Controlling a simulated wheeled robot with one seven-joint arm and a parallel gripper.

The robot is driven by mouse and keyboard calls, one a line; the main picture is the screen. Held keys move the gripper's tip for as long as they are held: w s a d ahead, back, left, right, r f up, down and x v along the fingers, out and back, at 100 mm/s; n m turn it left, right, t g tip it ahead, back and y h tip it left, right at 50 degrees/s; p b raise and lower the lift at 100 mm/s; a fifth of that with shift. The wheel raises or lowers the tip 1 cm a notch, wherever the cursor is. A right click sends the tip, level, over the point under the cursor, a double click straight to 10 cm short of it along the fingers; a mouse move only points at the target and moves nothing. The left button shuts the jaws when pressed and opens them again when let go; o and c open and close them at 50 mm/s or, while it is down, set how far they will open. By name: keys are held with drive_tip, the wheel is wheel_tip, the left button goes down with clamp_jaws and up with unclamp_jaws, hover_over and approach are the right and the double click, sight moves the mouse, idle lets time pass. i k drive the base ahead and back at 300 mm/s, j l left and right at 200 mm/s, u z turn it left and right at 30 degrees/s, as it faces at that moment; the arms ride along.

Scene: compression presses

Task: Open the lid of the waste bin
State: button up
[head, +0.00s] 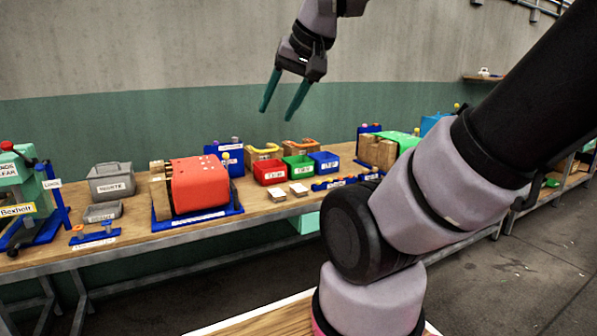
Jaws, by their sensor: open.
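A grey bin (110,183) with a white label stands on the left part of the bench. Its label is too blurred to read surely, but it looks like the waste bin. Its top appears closed, with a raised handle-like part; the exact lid edge is too small to tell. My gripper (277,113) hangs in the air near the top middle, its two green fingers pointing down and spread apart, with nothing between them. In the picture it is well above and to the right of the grey bin, not touching anything.
A small grey tray (103,212) sits in front of the bin. A red press (200,184) stands just right of it, a green press (17,170) at far left. Red (270,172), green (298,168) and blue (324,162) bins stand further right. The wooden bench (130,236) runs along the wall.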

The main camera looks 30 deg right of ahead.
sight(102, 170)
drive_tip(key=i+j, duration=0.55)
drive_tip(key=j, duration=0.15)
drive_tip(key=i+j, duration=0.5)
drive_tip(key=j, duration=0.15)
drive_tip(key=i+j, duration=0.55)
drive_tip(key=j, duration=0.15)
